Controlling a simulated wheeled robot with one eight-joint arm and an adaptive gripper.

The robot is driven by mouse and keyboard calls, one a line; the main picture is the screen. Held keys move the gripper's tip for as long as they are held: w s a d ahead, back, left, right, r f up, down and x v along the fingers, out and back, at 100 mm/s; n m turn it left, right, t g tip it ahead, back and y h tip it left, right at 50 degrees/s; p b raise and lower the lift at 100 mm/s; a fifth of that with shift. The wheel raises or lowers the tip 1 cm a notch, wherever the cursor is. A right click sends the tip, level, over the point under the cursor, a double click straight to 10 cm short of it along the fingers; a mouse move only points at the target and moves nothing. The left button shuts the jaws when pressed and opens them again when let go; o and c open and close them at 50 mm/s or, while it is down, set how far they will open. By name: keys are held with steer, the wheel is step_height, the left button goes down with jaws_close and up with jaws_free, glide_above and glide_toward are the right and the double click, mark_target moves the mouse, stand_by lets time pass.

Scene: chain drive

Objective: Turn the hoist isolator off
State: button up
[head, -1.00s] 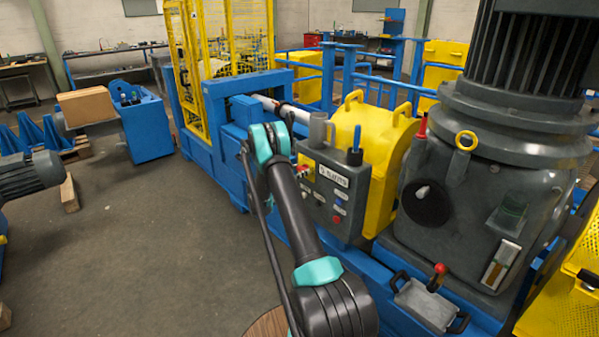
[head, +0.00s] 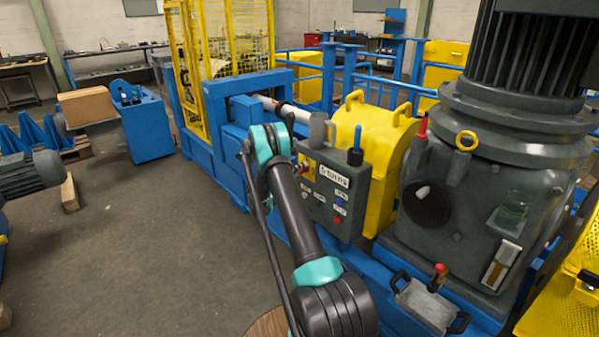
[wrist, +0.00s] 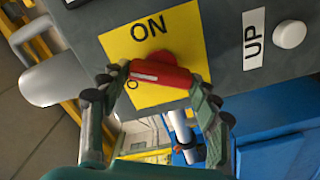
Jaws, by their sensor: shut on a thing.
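The hoist isolator is a red rotary handle (wrist: 165,77) on a yellow plate (wrist: 178,30) on the grey control box (head: 335,190). In the wrist view the word ON stands above the handle. The handle lies crosswise and slightly tilted, with a white stripe on its left half. A letter O shows just below its left end; any other lettering there is hidden. My gripper (wrist: 157,86) is shut on the handle, one finger at each end. In the head view the yellow plate (head: 307,166) is partly covered by my arm.
A white UP button (wrist: 290,34) sits right of the plate. More buttons and a red button (head: 337,219) are on the box. A blue-topped stalk (head: 355,157) stands on it. A yellow housing (head: 375,145) and a large grey gearbox (head: 465,220) stand close right.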

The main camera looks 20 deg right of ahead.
steer(key=n, duration=0.6)
steer(key=shift+f, duration=0.1)
stand_by(0.5)
steer(key=o, duration=1.2)
steer(key=shift+c, duration=0.2)
steer(key=v, duration=1.2)
